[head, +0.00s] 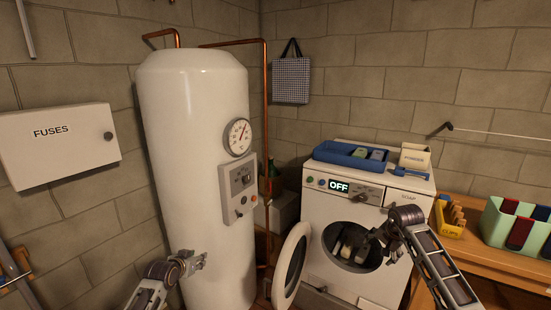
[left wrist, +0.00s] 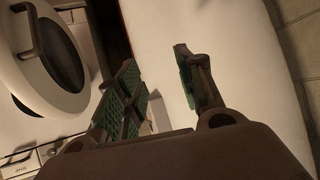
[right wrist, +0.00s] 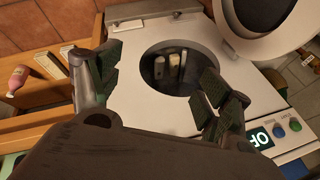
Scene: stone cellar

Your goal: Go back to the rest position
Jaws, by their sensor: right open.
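My left gripper (head: 197,261) is in front of the lower part of the white boiler (head: 195,130). In the left wrist view its fingers (left wrist: 160,85) stand apart with nothing between them. My right gripper (head: 378,240) is at the open round door of the washing machine (head: 322,207). In the right wrist view its fingers (right wrist: 160,88) are spread and empty, with the drum opening (right wrist: 172,85) beyond them. Several pale, upright-looking items (right wrist: 174,66) show inside the drum; I cannot tell what they are.
The washer door (head: 291,262) stands open between the boiler and the drum; the display reads OFF. A blue tray (head: 330,158) and a cream box (head: 415,157) sit on the washer.

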